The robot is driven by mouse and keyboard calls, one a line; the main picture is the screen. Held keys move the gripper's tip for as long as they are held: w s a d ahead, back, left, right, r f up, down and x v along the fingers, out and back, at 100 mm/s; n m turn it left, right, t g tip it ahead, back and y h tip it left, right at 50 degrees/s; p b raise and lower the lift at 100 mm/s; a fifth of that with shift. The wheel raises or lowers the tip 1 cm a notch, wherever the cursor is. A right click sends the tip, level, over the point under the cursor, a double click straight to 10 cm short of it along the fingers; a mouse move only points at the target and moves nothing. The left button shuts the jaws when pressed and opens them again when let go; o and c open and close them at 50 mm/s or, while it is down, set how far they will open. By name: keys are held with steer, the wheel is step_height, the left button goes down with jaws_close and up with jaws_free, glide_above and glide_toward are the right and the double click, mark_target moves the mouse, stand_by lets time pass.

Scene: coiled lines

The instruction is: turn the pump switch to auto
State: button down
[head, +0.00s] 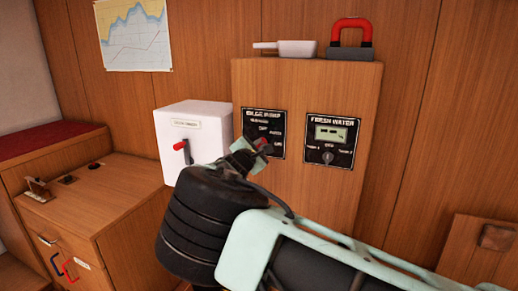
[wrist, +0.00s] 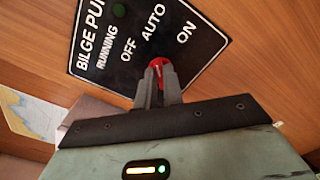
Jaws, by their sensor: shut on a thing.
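The bilge pump panel is a black plate (wrist: 110,62) with white labels RUNNING, OFF, AUTO and ON in the wrist view. It also shows in the head view (head: 251,122), partly covered by my gripper. The pump switch is a red knob (wrist: 157,63) on the plate, just below the AUTO label in the wrist picture. My gripper (wrist: 158,78) is shut on this knob, with grey fingers on both sides. In the head view my gripper (head: 262,147) is at the panel's lower part. The fingers hide much of the knob, so its exact pointing is hard to tell.
A fresh water panel (head: 331,142) with a display and knob is right of the bilge panel on the wooden cabinet (head: 306,77). A white box (head: 188,112) with a red lever stands close on the left. A pan (head: 297,48) and red-handled object (head: 351,34) sit on top.

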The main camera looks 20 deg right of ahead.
steer(key=c, duration=1.5)
jaws_free()
steer(key=b+v, duration=0.2)
steer(key=v, duration=1.5)
steer(key=shift+s+a, duration=0.1)
steer(key=shift+s, duration=0.05)
